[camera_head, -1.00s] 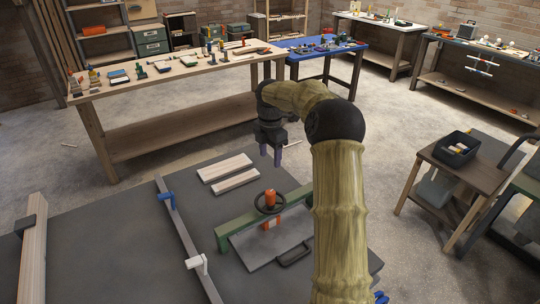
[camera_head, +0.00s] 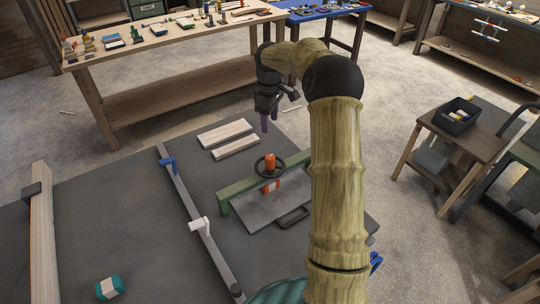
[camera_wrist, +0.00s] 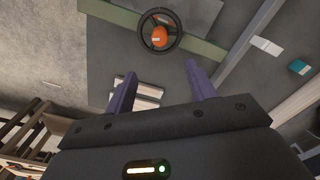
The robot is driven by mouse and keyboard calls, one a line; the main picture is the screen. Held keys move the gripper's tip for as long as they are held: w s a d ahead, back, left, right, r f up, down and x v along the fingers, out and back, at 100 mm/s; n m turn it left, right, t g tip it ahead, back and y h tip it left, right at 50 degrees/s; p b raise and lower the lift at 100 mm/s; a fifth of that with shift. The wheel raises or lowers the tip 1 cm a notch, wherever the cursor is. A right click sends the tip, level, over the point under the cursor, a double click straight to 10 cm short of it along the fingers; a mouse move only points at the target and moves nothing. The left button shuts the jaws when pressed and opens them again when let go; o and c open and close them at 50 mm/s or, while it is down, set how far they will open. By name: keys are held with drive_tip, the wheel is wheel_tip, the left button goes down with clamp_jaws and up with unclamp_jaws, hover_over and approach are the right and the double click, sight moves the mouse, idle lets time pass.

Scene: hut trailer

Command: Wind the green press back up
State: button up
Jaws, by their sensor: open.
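The green press (camera_head: 238,190) stands on the dark grey bench top, with its green beam across a flat grey plate (camera_head: 262,212). A black handwheel (camera_head: 283,166) with an orange hub sits on top of the beam, and an orange part shows just under it. In the wrist view the handwheel (camera_wrist: 176,42) and orange hub lie beyond the fingertips, near the top edge. My gripper (camera_head: 268,122) is open and empty, above and behind the press. Its two purple fingers (camera_wrist: 162,80) are apart and touch nothing. How far the press is wound down is hard to tell.
Two pale boards (camera_head: 226,133) lie behind the press. A long metal bar (camera_head: 190,215) with blue and white clamps runs left of it. A teal and white block (camera_head: 109,287) lies at front left. A black bin (camera_head: 457,116) sits on a small table at right.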

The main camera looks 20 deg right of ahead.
sight(270, 156)
drive_tip(key=m+p, duration=0.2)
drive_tip(key=m, duration=1.5)
drive_tip(key=shift+r+m, duration=0.15)
drive_tip(key=shift+m, duration=0.15)
wheel_tip(270, 156, down, 17)
drive_tip(key=p, duration=0.5)
drive_tip(key=shift+f, duration=0.2)
drive_tip(key=c, duration=1)
drive_tip(key=shift+o, duration=0.2)
drive_tip(key=shift+f+n+b, duration=0.1)
drive_tip(key=shift+n+b, duration=0.3)
